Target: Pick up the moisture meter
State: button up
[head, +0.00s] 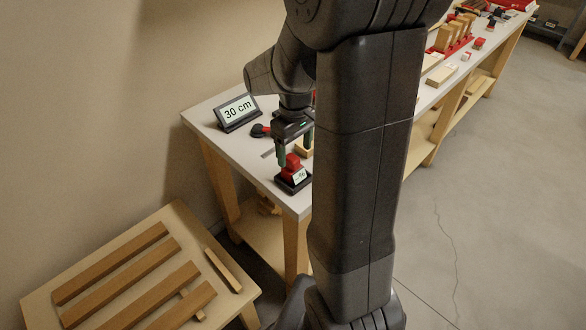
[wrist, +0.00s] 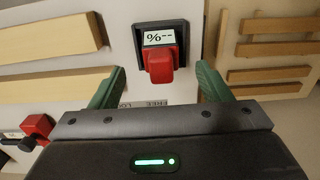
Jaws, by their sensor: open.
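The moisture meter (head: 292,164) is a red block at a black base with a white "%--" label, near the front corner of the white bench. In the wrist view the moisture meter (wrist: 161,65) shows red end towards me, ahead of and between the fingertips. My gripper (head: 295,154) points down over it with its green fingers apart. In the wrist view my gripper (wrist: 158,80) is open, one finger on each side of the red part, with nothing held. I cannot tell the exact height gap between fingertips and meter.
A "30 cm" sign (head: 238,111) stands behind on the bench (head: 208,119). A red and black tool (head: 260,131) lies near it. Wooden blocks (head: 440,75) and red items lie farther along. A low table (head: 134,236) with wooden strips stands at lower left.

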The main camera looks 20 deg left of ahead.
aim_at(293, 157)
jog(key=shift+a+f+p, duration=0.15)
jog(key=shift+f+p, duration=0.05)
jog(key=shift+f, duration=1.3)
jog(key=shift+a+f+p, duration=0.15)
jog(key=shift+f, duration=1.3)
jog(key=shift+w, duration=0.1)
jog(key=c, duration=1.1)
notch_tip(293, 157, up, 10)
jog(key=shift+r, duration=0.1)
jog(key=shift+c, duration=0.2)
jog(key=o, duration=0.5)
jog(key=c, duration=0.5)
